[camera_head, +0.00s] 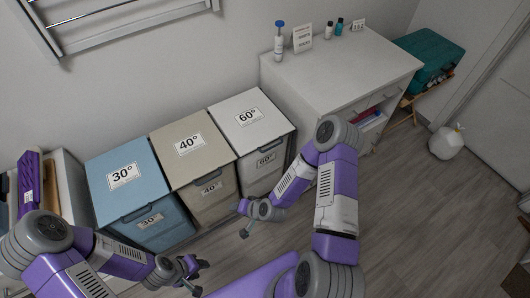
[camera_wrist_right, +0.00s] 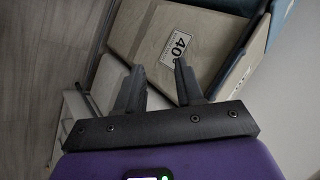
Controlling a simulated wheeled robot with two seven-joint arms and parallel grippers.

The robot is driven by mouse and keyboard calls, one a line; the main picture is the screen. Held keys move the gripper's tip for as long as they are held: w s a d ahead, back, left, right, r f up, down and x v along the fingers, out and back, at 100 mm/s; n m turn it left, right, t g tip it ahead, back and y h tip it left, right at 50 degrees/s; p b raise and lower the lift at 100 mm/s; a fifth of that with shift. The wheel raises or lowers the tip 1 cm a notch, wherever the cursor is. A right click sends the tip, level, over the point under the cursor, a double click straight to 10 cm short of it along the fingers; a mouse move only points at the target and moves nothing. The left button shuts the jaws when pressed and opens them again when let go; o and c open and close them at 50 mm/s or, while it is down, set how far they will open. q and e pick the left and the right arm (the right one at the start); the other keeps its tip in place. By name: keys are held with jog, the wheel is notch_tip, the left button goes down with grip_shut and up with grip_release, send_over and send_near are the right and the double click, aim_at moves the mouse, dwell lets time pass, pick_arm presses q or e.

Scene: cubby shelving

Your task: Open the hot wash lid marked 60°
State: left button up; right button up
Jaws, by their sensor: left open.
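The white hot wash lid marked 60° (camera_head: 262,128) lies shut on its white bin (camera_head: 262,176), the rightmost of three lidded bins against the wall. My right gripper (camera_head: 242,221) is low in front of the bins, near the 40° and 60° fronts and apart from the lid. In the right wrist view its two fingers (camera_wrist_right: 158,70) are spread with nothing between them. That view shows the 40° lid (camera_wrist_right: 150,35) beyond the fingers and part of a white bin at left. My left gripper (camera_head: 200,277) is open and empty at the bottom, in front of the 30° bin.
The beige 40° bin (camera_head: 212,200) and blue 30° bin (camera_head: 155,228) stand to the left, both lids shut. A white cabinet (camera_head: 335,70) with bottles and signs on top stands right of the 60° bin. A white bag (camera_head: 446,142) sits on the floor. The right floor is mostly clear.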

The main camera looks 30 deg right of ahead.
jog(key=w+d+m+t+h+b, duration=0.3)
jog(key=w+d+m+t, duration=0.25)
jog(key=w+d, duration=0.25)
jog(key=m+t+h+b, duration=0.3)
jog(key=m+h, duration=0.3)
jog(key=m, duration=0.1)
send_near(272, 147)
jog(key=w+f, duration=0.1)
jog(key=w, duration=0.2)
jog(key=shift+h, duration=0.3)
jog(key=x, duration=0.2)
jog(key=b+x, duration=0.1)
jog(key=x, duration=0.4)
jog(key=shift+w+d+b, duration=0.1)
jog(key=shift+d+b, duration=0.25)
jog(key=shift+b, duration=0.05)
pick_arm(q)
notch_tip(272, 147, down, 9)
jog(key=shift+f, duration=0.2)
pick_arm(e)
jog(key=shift+c, duration=0.2)
jog(key=shift+f, duration=0.15)
grip_shut()
